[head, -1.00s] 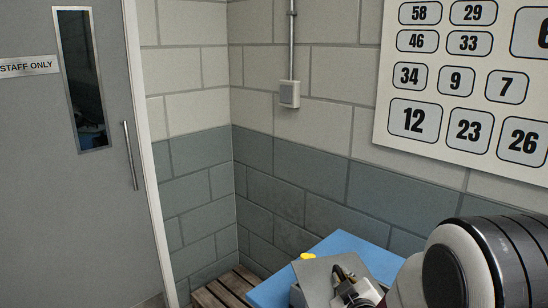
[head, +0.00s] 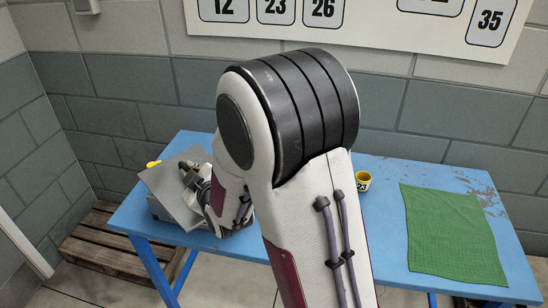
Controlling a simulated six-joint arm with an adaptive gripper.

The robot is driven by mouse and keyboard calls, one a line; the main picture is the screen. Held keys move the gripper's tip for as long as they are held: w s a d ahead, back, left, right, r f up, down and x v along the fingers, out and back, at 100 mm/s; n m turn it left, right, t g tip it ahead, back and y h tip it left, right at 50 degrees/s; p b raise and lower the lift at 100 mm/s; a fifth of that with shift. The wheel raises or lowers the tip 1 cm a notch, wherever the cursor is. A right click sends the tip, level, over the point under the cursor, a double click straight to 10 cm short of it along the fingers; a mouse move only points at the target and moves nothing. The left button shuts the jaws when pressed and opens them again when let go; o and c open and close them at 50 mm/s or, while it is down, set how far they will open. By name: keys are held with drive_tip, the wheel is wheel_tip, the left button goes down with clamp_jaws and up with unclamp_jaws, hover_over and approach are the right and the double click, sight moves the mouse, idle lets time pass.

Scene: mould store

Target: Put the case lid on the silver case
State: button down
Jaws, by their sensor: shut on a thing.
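A flat grey plate, which looks like the case lid (head: 164,184), is at the left end of the blue table in the head view. It is tilted. My gripper (head: 187,172) is at the plate's upper right side and is shut on it; the fingertips are small and partly hidden. The silver case (head: 158,212) shows as a grey edge below the plate. The plate and my arm hide most of it. I cannot tell whether plate and case touch.
A small yellow thing (head: 153,164) shows behind the plate. A wooden pallet (head: 103,244) lies on the floor at left. My arm hides the table's middle.

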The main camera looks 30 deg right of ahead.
drive_tip(key=s+d+f+m+g+h, duration=0.1)
drive_tip(key=s+d+m+h, duration=0.15)
drive_tip(key=d, duration=0.65)
drive_tip(key=s+d+f+m+g+h, duration=0.15)
drive_tip(key=d+m+h, duration=0.25)
drive_tip(key=d, duration=0.4)
drive_tip(key=s+d+m+g+h, duration=0.2)
drive_tip(key=d+m+h, duration=0.15)
drive_tip(key=d, duration=0.55)
drive_tip(key=s+d+f+m+g+h, duration=0.1)
drive_tip(key=s+d+f+g+h, duration=0.1)
drive_tip(key=s+f, duration=0.2)
drive_tip(key=shift+s+f, duration=0.3)
drive_tip(key=shift+f, duration=0.25)
drive_tip(key=shift+f, duration=0.15)
drive_tip(key=shift+f, duration=2.8)
drive_tip(key=shift+f, duration=2.05)
drive_tip(key=shift+f, duration=0.1)
